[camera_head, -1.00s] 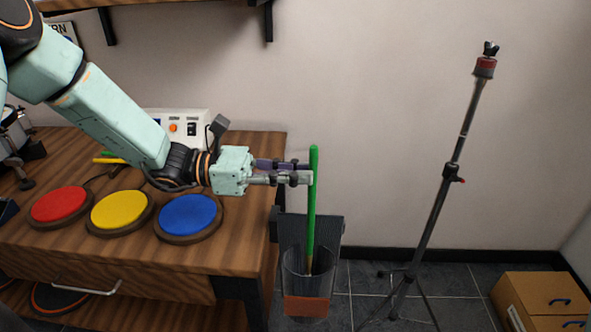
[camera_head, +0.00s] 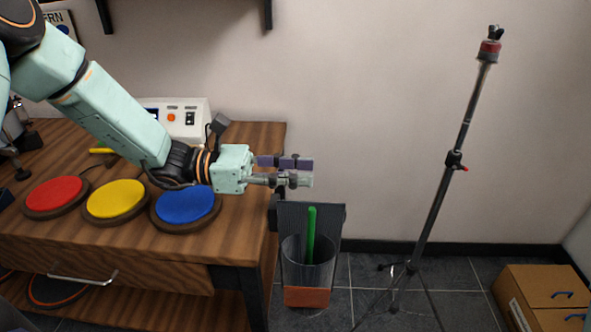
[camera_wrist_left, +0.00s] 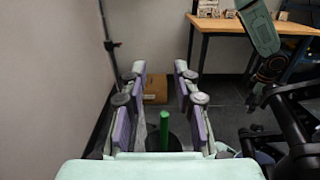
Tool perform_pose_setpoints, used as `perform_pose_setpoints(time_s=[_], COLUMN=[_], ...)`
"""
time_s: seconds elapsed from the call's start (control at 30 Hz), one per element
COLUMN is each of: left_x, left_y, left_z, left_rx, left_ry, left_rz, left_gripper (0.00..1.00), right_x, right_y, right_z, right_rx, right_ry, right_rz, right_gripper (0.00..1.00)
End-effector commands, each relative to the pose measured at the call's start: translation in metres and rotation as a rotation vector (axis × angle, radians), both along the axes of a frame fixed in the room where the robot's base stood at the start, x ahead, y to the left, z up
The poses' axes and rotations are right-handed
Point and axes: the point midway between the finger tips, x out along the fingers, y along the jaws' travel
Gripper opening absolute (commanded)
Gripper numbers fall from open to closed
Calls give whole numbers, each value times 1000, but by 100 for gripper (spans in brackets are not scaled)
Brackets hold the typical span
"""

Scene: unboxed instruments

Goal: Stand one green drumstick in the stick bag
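A green drumstick (camera_head: 311,234) stands nearly upright inside the stick bag (camera_head: 306,297), a dark pouch with a clear front and an orange-brown base hanging at the table's right end. Its lower end is hidden in the bag. My left gripper (camera_head: 308,172) is above the bag, empty, and apart from the stick. In the left wrist view its fingers (camera_wrist_left: 167,104) are spread, and the green drumstick (camera_wrist_left: 164,130) shows between and beyond them. My right gripper is not in view.
Red (camera_head: 55,196), yellow (camera_head: 115,199) and blue (camera_head: 186,205) pads lie on the wooden table (camera_head: 130,240). A white control box (camera_head: 185,118) stands behind. A metal stand (camera_head: 440,200) and cardboard box (camera_head: 543,295) are at the right.

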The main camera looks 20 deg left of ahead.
Motion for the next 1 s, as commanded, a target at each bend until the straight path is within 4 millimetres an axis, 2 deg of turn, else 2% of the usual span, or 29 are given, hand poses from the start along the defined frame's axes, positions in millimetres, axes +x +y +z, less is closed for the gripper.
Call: perform_pose_setpoints(time_s=[0.47,1.0], left_x=[-1,-20], left_y=[6,72], left_z=[1,1], left_rx=[-3,-4], left_ry=[-1,-4], left_rz=[2,5], left_gripper=[38,38], right_x=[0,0], right_y=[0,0], right_z=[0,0], right_rx=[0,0], right_ry=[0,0], right_rz=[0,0], right_gripper=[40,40])
